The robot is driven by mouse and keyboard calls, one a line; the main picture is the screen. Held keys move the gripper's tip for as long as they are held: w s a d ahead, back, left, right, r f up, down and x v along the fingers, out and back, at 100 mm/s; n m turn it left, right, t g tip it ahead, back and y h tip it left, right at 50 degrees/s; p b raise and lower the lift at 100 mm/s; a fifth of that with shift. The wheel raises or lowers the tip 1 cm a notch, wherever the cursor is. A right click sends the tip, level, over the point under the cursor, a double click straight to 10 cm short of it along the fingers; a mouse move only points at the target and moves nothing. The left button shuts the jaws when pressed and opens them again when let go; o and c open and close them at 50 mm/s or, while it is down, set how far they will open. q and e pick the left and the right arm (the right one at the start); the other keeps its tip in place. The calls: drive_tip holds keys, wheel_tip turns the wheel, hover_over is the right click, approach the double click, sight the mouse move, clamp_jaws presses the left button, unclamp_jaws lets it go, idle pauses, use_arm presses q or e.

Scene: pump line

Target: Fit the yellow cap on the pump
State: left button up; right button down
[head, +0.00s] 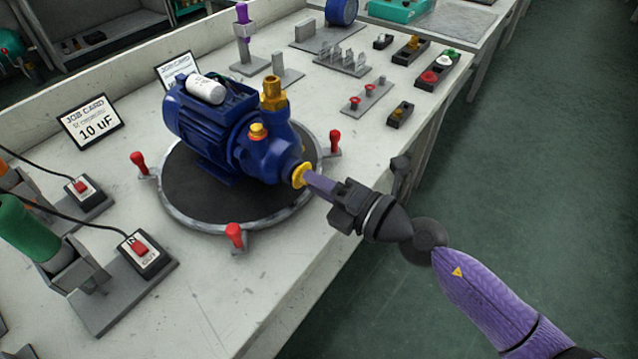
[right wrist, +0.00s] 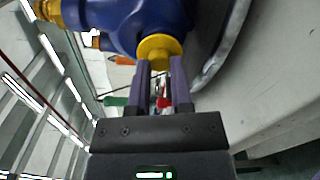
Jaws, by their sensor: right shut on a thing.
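The blue pump (head: 225,130) lies on a round dark turntable (head: 180,190) on the bench, its nose pointing right and toward me. The yellow cap (head: 299,175) is at the pump's nose, and my right gripper (head: 308,180) is shut on it. In the right wrist view the yellow cap (right wrist: 159,47) sits between the fingertips (right wrist: 160,66), against the blue pump body (right wrist: 135,15). I cannot tell whether it is fully seated. A brass fitting (head: 273,95) stands on top of the pump. My left gripper is not in view.
Red-knobbed clamps (head: 235,236) stand around the turntable rim. A job card (head: 92,120) stands behind. Racks of small parts (head: 371,97) are at the back right. The front right bench is clear.

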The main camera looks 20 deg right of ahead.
drive_tip(key=shift+f, duration=0.1)
drive_tip(key=shift+w, duration=0.15)
idle(0.5)
drive_tip(key=shift+w+a, duration=0.15)
drive_tip(key=shift+a, duration=0.05)
drive_tip(key=c, duration=0.7)
unclamp_jaws()
drive_tip(key=shift+o, duration=1.3)
